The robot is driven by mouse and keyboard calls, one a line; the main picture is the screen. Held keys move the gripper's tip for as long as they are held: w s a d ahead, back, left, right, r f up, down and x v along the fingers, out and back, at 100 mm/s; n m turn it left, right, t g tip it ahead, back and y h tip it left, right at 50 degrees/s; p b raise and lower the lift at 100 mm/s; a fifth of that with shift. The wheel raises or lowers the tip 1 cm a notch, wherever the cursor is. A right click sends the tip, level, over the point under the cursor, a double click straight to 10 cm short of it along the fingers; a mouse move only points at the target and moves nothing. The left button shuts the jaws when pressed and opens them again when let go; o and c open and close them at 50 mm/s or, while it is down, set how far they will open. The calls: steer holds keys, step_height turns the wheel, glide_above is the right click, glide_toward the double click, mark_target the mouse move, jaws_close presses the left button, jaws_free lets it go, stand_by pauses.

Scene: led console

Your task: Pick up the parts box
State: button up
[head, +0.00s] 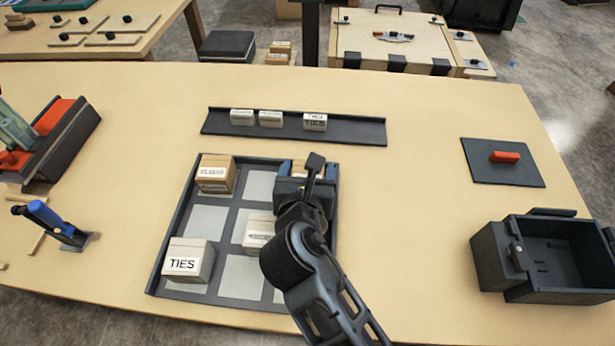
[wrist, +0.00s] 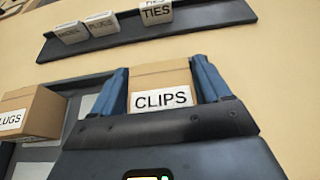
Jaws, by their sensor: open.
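A tan box labelled CLIPS (wrist: 162,78) stands between the two blue fingers of my gripper (wrist: 163,84) in the wrist view. The fingers are open, one on each side of it; whether they touch it I cannot tell. In the head view my gripper (head: 303,182) is over the upper right cell of the grey divided tray (head: 208,213) and mostly covers that box. The tray also holds a box at upper left (head: 216,174), a TIES box (head: 188,262) at lower left and a box (head: 258,232) partly behind my arm. A PLUGS box (wrist: 28,112) shows at left in the wrist view.
A dark rail (head: 355,131) behind the tray carries three small labelled blocks. A dark open bin (head: 550,257) and a plate with a red handle (head: 503,160) are at right. A blue-handled tool (head: 48,217) stands at left. The table between tray and bin is clear.

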steer(key=shift+w+f, duration=0.15)
steer(key=shift+w, duration=0.2)
steer(key=c, duration=0.8)
